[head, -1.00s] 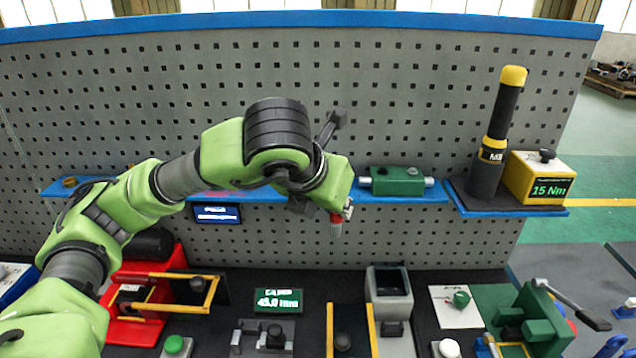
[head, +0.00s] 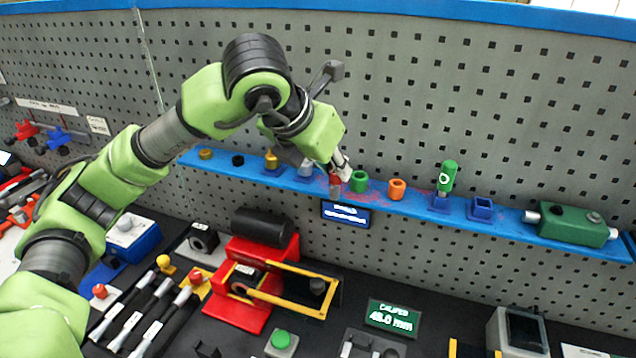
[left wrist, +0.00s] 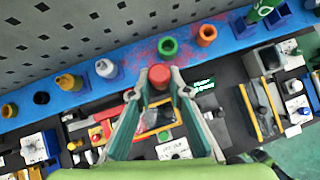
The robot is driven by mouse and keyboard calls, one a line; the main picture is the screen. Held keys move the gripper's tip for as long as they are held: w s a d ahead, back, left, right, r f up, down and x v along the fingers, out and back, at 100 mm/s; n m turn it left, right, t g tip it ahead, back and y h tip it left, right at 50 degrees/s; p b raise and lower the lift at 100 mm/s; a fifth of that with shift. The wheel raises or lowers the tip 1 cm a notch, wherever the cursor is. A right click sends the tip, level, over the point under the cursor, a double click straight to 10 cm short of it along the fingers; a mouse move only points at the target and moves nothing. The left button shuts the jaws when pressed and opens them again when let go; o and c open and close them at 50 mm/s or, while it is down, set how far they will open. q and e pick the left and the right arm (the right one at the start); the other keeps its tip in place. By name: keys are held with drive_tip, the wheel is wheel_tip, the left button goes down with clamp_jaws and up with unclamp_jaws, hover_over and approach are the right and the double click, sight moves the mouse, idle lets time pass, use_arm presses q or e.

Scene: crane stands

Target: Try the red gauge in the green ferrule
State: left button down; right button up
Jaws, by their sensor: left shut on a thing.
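My left gripper (head: 342,170) is shut on the red gauge (head: 335,184), a short cylinder with a grey lower end, just left of the green ferrule (head: 359,181). In the left wrist view the red gauge (left wrist: 159,74) sits between the two fingertips (left wrist: 160,78). The green ferrule (left wrist: 168,46) is an upright open ring on the blue shelf, apart from the gauge in that view. Whether the gauge's lower end touches the shelf, I cannot tell. My right gripper is not in view.
The blue shelf (head: 420,208) also bears an orange ferrule (head: 397,189), a green gauge (head: 448,176) in a blue holder, an empty blue holder (head: 481,209) and a green box (head: 572,224). The pegboard (head: 420,90) rises behind. The bench below is crowded.

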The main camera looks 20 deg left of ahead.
use_arm(q)
drive_tip(key=w+d+r+m+g+h+p, duration=0.1)
drive_tip(key=w+d+r+m+h, duration=0.1)
drive_tip(key=w+r, duration=0.4)
wheel_tip(320, 180, up, 3)
drive_tip(key=m+h, duration=0.1)
drive_tip(key=m, duration=0.1)
drive_tip(key=shift+d+m+p, duration=0.3)
drive_tip(key=shift+p, duration=0.05)
wheel_tip(320, 180, down, 6)
drive_tip(key=b, duration=0.4)
drive_tip(key=shift+r+b, duration=0.1)
drive_tip(key=shift+b, duration=0.3)
drive_tip(key=shift+f+b, duration=0.35)
drive_tip(key=shift+f, duration=0.05)
drive_tip(key=shift+f+b, duration=0.95)
drive_tip(key=shift+f, duration=0.25)
idle(0.7)
drive_tip(key=shift+r, duration=0.15)
